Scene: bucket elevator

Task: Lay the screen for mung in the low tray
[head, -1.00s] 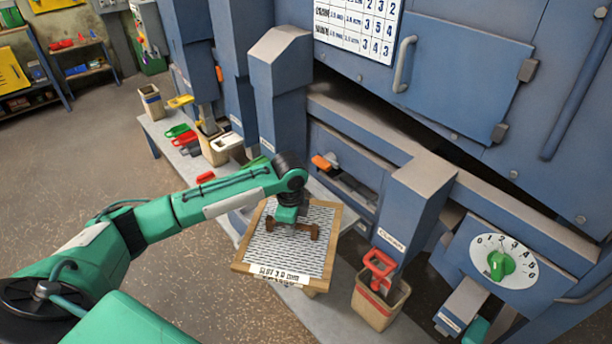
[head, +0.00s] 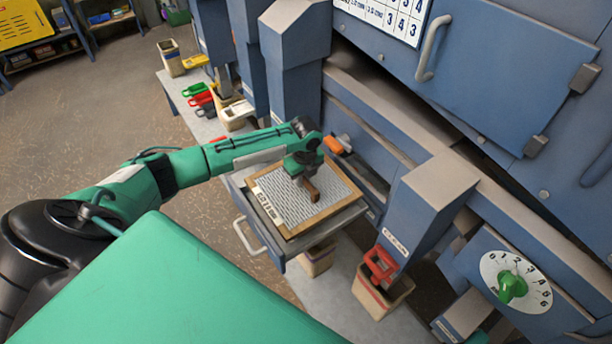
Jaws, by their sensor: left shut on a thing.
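The screen (head: 330,203) is a slotted metal sheet in a wooden frame, with a white label on its left edge. My left gripper (head: 306,187) is above its middle, shut on its brown handle. The low tray (head: 268,228) is a grey drawer pulled out from the blue machine, with a pale handle on its front. The screen is over the tray, roughly lined up with it. I cannot tell whether it rests in the tray or hovers just above. My right gripper is not in view.
An orange-handled lever (head: 337,145) sits close behind my left wrist. A numbered dial with a green knob (head: 512,287) is farther right. Several scoops and bins stand on the bench behind.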

